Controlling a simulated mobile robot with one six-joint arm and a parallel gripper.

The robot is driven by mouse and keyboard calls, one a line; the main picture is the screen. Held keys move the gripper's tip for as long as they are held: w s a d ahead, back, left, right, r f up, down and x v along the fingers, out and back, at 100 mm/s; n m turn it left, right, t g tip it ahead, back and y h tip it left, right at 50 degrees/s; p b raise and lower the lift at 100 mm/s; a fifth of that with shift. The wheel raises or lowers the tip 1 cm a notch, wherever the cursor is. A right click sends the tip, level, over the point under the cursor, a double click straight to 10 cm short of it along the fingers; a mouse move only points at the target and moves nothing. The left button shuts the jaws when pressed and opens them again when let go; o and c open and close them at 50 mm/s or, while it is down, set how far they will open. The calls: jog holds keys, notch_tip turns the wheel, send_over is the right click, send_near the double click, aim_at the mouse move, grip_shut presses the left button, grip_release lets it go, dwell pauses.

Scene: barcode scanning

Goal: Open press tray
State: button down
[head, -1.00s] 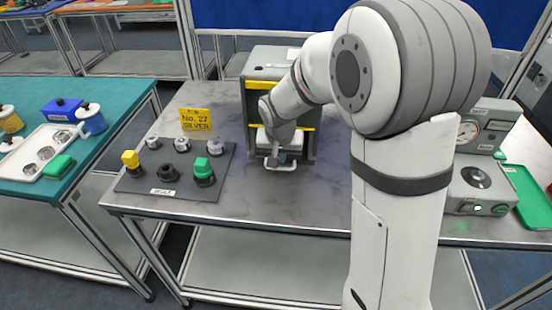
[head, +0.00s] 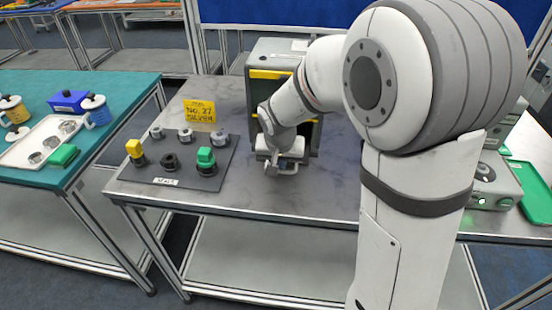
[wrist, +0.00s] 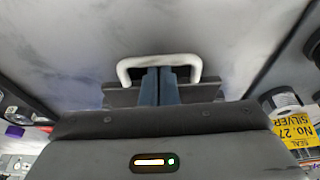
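The press (head: 275,55) is a grey housing with yellow bands, standing at the back of the grey table. Its pale tray (head: 292,152) shows low at its front, partly covered by my gripper (head: 279,166). In the wrist view, the tray's white U-shaped handle (wrist: 160,60) spans in front of my fingertips. My gripper (wrist: 160,76) has its two blue-grey fingers nearly together, inside the handle loop and at its bar. The fingers seem hooked behind the bar rather than pinching it. The tray's inside is hidden from the wrist view.
A dark mat (head: 185,180) with several knobs and caps lies left of the press, with a yellow "No. 27 SILVER" sign (head: 199,111) behind it. A gauge device (head: 492,190) and green tray (head: 535,195) are at right. The table front is clear.

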jog(key=s+b, duration=0.1)
jog(key=s, duration=0.2)
jog(key=s+a+b, duration=0.1)
jog(key=s, duration=0.2)
jog(key=s+a+b, duration=0.1)
jog(key=s, duration=0.3)
jog(key=shift+s+b, duration=0.1)
jog(key=shift+b, duration=0.2)
jog(key=shift+r, duration=0.1)
